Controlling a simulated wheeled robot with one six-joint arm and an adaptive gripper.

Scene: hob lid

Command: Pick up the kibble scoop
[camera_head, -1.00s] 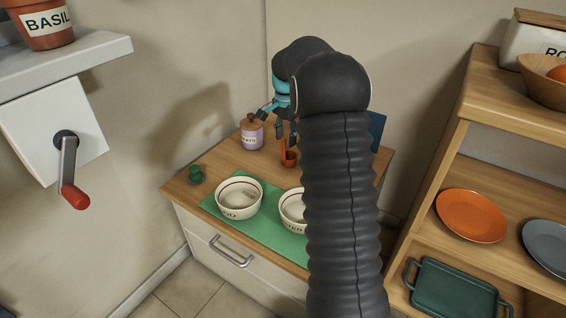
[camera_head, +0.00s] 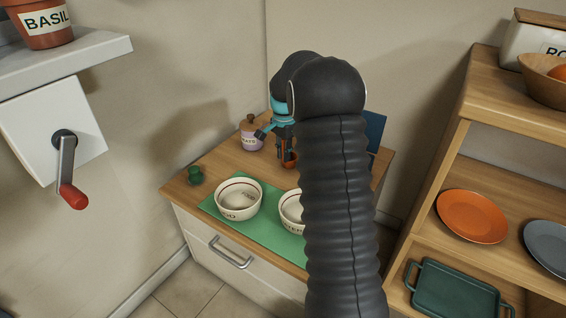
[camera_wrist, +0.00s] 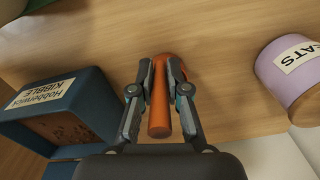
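The orange kibble scoop (camera_wrist: 159,103) stands on the wooden cabinet top, its handle pointing up toward the wrist camera. In the head view the scoop (camera_head: 290,161) shows just below my gripper (camera_head: 284,146). In the wrist view my gripper (camera_wrist: 160,73) has one finger on each side of the handle, and both fingertips appear to touch it. The scoop's lower end is partly hidden behind the fingers. The scoop appears to be still at the cabinet top.
A blue kibble box (camera_wrist: 85,88) stands left of the scoop in the wrist view, and a lilac treats jar (camera_wrist: 282,78) stands to the right. Two bowls (camera_head: 238,211) sit on a green mat (camera_head: 269,236). A small green object (camera_head: 195,174) lies at the left edge.

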